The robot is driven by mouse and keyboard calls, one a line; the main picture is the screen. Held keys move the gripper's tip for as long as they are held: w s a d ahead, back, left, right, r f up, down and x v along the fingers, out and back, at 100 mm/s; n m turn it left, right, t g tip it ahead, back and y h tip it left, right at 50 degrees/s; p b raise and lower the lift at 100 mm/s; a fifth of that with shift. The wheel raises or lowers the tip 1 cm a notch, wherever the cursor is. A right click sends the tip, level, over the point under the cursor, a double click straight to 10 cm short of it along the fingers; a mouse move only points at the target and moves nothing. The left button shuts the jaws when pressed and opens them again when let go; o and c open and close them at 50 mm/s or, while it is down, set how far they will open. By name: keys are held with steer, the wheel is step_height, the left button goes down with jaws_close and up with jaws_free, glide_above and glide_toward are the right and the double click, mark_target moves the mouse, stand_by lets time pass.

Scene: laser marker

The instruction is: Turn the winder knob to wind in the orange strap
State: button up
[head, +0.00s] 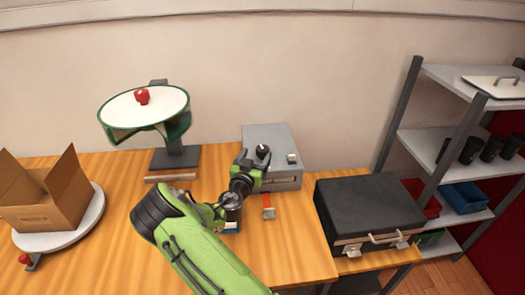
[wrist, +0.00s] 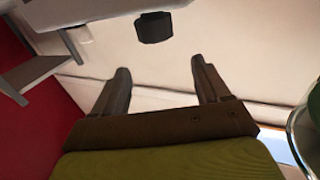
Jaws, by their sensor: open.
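The winder is a grey box (head: 285,137) on the table against the back wall. A short orange strap (head: 267,200) with a pale end piece (head: 269,213) hangs out at the box's front. My gripper (head: 256,166) is at the front left of the box, close to the knob. In the wrist view my gripper (wrist: 160,65) has its two fingers spread, with nothing between them.
A white knob or button (head: 291,158) sits at the box's front right. A black case (head: 370,210) lies to the right. A round white-topped stand (head: 145,108) is at the left, with a cardboard box (head: 45,195) on a turntable farther left. A shelf (head: 450,140) stands far right.

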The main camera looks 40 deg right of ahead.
mark_target(261, 153)
step_height(261, 153, down, 3)
steer(key=shift+r, duration=0.1)
steer(key=x, duration=0.2)
steer(key=p+x, duration=0.1)
steer(key=x, duration=0.4)
steer(key=shift+s+d+r, duration=0.1)
steer(key=shift+r, duration=0.2)
steer(key=shift+w+d, duration=0.15)
steer(key=shift+w, duration=0.1)
steer(key=c, duration=0.9)
